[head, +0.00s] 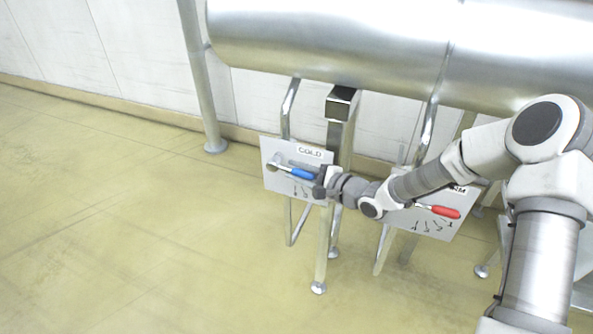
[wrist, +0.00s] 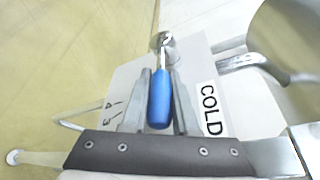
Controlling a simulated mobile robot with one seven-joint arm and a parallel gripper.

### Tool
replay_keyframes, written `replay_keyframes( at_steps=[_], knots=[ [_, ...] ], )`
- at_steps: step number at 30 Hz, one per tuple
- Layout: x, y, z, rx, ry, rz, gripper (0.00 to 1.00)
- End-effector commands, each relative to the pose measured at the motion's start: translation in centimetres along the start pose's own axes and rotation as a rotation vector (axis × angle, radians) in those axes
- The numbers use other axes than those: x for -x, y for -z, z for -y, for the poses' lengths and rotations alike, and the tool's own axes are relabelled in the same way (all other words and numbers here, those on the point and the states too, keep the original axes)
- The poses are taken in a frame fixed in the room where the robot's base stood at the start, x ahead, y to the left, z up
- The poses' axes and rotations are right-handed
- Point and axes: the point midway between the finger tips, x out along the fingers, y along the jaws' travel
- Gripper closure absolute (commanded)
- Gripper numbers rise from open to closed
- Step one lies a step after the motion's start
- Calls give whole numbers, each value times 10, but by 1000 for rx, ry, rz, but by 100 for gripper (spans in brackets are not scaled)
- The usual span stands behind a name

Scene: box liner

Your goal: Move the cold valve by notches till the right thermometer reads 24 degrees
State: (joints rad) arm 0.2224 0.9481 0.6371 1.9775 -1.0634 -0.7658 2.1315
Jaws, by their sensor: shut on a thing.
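The cold valve has a blue-handled lever (head: 302,173) on a pale plate (head: 270,150) marked COLD. The lever points to the right from its pivot in the head view, tilted slightly down. My gripper (head: 318,180) is at the lever's free end. In the wrist view my gripper (wrist: 160,95) has one finger on each side of the blue handle (wrist: 159,100) and is shut on it. Part of the notch marks shows at the plate's lower edge; the rest is hidden by my gripper. No thermometer is in view.
A second plate with a red-handled lever (head: 445,211) and notch marks stands to the right, partly behind my arm. A large metal tank (head: 330,45) hangs above on metal legs. A steel post (head: 203,90) stands left. The floor (head: 120,230) in front is clear.

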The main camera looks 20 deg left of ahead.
Motion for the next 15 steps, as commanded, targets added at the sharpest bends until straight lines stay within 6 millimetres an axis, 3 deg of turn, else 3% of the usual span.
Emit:
replay_keyframes(
  at_steps=[15],
  knots=[
    [-4,6,-11,-49,104,78,100]
  ],
)
